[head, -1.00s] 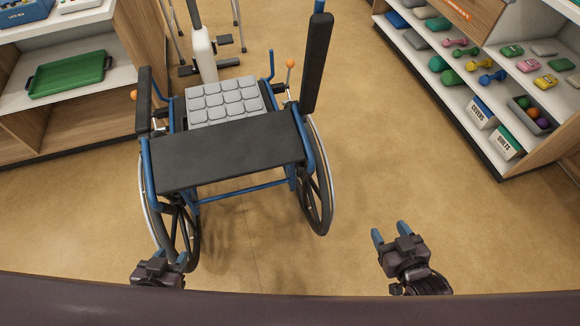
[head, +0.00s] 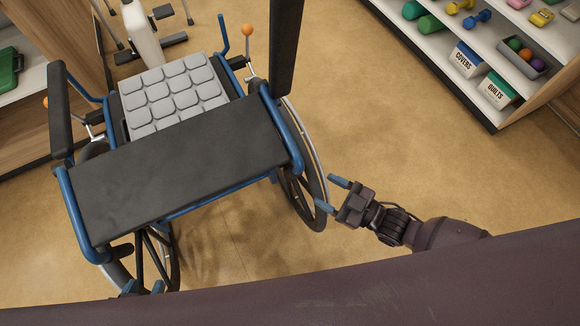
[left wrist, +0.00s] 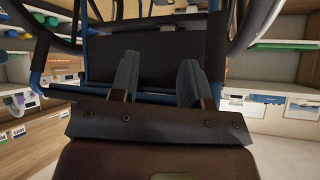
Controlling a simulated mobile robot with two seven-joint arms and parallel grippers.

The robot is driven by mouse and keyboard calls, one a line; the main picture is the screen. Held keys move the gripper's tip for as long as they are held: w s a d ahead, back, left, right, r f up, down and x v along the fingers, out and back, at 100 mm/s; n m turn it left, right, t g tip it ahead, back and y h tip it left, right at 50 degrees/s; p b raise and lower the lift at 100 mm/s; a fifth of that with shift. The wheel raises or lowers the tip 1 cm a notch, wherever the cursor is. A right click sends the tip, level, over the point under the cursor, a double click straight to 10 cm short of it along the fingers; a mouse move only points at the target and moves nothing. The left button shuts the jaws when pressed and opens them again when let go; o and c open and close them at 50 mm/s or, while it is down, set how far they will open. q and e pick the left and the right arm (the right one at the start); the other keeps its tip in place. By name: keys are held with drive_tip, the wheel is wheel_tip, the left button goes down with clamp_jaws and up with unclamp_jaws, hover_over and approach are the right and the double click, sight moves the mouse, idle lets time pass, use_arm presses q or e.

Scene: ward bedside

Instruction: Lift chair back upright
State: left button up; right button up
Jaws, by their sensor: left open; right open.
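The wheelchair has a blue frame (head: 78,215) and a flat black back panel (head: 185,165), seen from above, on the side nearest me. A grey padded cushion (head: 172,93) lies beyond the panel. My left gripper (head: 133,288) is mostly hidden at the bottom edge, below the panel's near left side. In the left wrist view its two fingers (left wrist: 160,78) are apart and empty, with the dark panel (left wrist: 150,52) and blue tubes beyond them. My right gripper (head: 332,194) is open and empty, just right of the right wheel (head: 305,185). I cannot tell whether it touches the wheel.
One black armrest (head: 62,108) lies level on the left; another black pad (head: 285,45) stands up on the right. A shelf with boxes (head: 499,89) and dumbbells (head: 470,19) is at upper right. A wooden shelf (head: 30,145) is at left. The floor (head: 400,130) between is clear.

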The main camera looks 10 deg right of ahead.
sight(294, 173)
drive_tip(key=b+x, duration=0.1)
drive_tip(key=x, duration=0.8)
drive_tip(key=shift+w+a, duration=0.15)
drive_tip(key=shift+a, duration=0.1)
clamp_jaws()
